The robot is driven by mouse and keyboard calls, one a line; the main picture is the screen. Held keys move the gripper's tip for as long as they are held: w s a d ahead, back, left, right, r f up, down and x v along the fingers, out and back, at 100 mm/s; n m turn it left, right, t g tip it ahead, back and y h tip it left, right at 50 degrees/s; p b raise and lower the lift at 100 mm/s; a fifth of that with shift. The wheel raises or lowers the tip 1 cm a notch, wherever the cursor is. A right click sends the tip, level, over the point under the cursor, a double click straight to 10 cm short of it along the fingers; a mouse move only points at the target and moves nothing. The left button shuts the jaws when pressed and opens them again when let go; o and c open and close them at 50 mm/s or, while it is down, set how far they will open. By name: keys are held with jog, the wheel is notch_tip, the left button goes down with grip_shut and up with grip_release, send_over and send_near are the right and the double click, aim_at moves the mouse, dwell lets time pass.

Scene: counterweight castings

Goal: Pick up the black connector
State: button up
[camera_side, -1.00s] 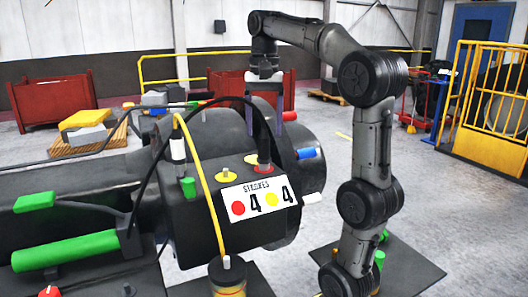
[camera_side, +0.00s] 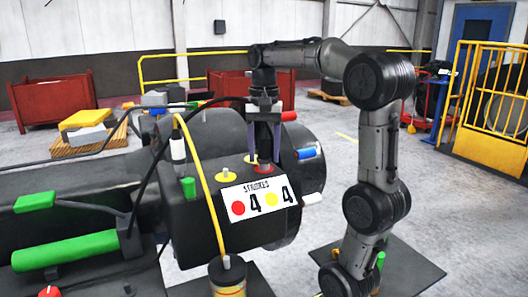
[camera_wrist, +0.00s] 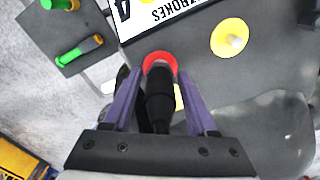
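The black connector (camera_wrist: 160,97) stands in a red ring (camera_wrist: 159,62) on the dark casting, just beside the "STROKES" label. A black cable (camera_side: 215,101) arcs away to the left near its top. My gripper (camera_side: 263,147) is down over the connector from above, with one purple finger on each side of it. In the wrist view my gripper (camera_wrist: 159,74) is open, and gaps show between the fingertips and the connector. The side view shows the connector mostly hidden between the fingers.
A yellow ring with a peg (camera_wrist: 230,38) is close to the red ring. A white label (camera_side: 258,199) lies in front. A yellow cable (camera_side: 203,180) runs up to a white-topped plug on the left. Blue, red and white plugs stick out on the right side of the casting.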

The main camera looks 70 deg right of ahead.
grip_shut()
jog(key=shift+r, duration=0.1)
